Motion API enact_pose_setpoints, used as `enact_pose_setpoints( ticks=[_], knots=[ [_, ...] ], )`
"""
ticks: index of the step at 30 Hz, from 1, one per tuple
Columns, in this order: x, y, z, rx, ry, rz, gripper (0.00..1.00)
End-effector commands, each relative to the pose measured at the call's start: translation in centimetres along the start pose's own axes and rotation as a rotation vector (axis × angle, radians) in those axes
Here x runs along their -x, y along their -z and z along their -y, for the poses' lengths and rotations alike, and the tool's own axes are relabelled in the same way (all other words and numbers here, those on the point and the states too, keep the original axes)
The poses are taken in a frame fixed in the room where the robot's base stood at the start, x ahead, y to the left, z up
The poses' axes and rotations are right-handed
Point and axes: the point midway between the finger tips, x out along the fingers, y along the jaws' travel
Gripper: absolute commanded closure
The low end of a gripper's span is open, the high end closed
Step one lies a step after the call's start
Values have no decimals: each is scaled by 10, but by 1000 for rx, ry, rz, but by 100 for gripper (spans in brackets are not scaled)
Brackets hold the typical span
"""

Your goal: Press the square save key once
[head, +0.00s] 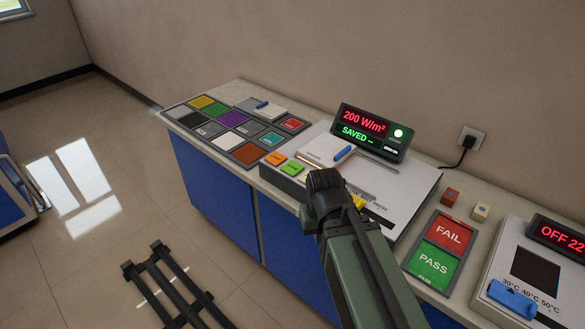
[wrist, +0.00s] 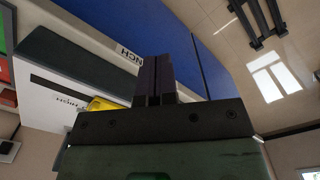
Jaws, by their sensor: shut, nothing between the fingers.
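A white-topped instrument (head: 408,182) stands on the bench with a display (head: 370,130) reading "200 W/m²" and "SAVED --" and a lit green round lamp. Small orange (head: 275,159) and green (head: 291,168) keys sit at its left front corner. Their labels are too small to read, so I cannot tell which is the save key. My gripper (head: 322,178) is shut and empty, right of these keys over the front of the instrument, hiding part of it. In the wrist view the shut fingers (wrist: 155,78) show beside the instrument's lettered edge, with a yellow piece (wrist: 104,103) nearby.
A board of coloured tiles (head: 232,118) lies to the left. A white pad (head: 322,149) with a blue bar rests on the instrument. To the right are a FAIL/PASS panel (head: 439,249), two small blocks and a heater-like unit (head: 501,293). Open floor lies front left.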

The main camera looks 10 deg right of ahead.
Motion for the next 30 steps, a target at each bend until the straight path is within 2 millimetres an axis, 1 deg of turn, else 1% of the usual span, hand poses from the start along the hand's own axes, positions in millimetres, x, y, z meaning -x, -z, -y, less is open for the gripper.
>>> enact_pose_setpoints(
  ticks=[4, 5, 8, 11, 12, 14, 15, 17, 18, 20, 21, 24, 27, 30],
  knots=[
    [3, 0, 1, 3, 0, 0, 100],
    [4, 3, 2, 5, 0, 0, 100],
    [9, 25, 5, 13, -5, -4, 100],
    [14, 63, 5, 32, -27, -47, 100],
    [16, 81, 5, 48, -40, -78, 100],
    [19, 111, 5, 81, -61, -132, 100],
    [22, 131, 5, 105, -77, -172, 100],
    [26, 160, 5, 146, -103, -233, 100],
    [30, 180, 5, 176, -122, -277, 100],
    [35, 210, 5, 224, -153, -342, 100],
    [39, 229, 5, 257, -174, -386, 100],
    [50, 272, 6, 343, -233, -495, 100],
    [61, 305, 6, 422, -291, -589, 100],
    [70, 323, 5, 491, -343, -666, 100]
  ],
)
